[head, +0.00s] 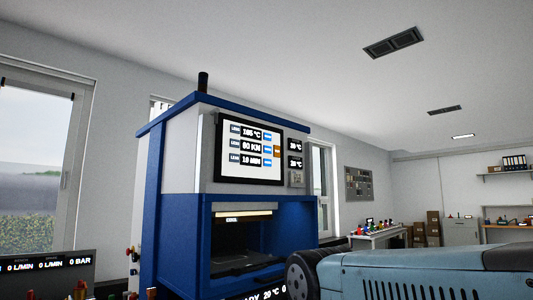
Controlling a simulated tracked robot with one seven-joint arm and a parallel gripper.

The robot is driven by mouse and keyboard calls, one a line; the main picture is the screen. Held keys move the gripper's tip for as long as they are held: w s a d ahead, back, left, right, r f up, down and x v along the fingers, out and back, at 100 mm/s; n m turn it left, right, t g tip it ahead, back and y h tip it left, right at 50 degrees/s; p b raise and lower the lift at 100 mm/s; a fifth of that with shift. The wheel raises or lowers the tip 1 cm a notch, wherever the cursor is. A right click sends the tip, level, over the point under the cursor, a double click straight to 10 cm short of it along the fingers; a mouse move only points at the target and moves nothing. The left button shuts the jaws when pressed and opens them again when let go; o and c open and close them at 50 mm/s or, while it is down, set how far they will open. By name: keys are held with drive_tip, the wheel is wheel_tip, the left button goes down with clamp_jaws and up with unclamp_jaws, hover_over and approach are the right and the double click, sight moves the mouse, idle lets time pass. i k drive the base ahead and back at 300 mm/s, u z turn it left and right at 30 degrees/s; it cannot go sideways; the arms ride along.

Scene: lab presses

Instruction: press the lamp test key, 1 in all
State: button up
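A blue and grey lab press (178,218) stands in the middle of the head view. Its tilted screen (249,150) shows rows reading about 185 °C, 80 KN and 10 MM, with small blue fields and an orange field beside them. Two small readouts (295,154) and a small grey panel (298,179) sit to the right of the screen. I cannot tell which key is the lamp test key; no such label is readable. My gripper is not in view.
The press has an open lit bay (245,240) below the screen. A dark readout panel (45,268) with L/MIN and BAR values is at the lower left, near several small coloured controls. A bench (377,238) and cardboard boxes (433,226) stand far back right.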

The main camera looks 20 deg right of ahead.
sight(276, 149)
drive_tip(key=k, duration=0.65)
drive_tip(key=z, duration=0.45)
drive_tip(key=i, duration=1.65)
drive_tip(key=z, duration=0.6)
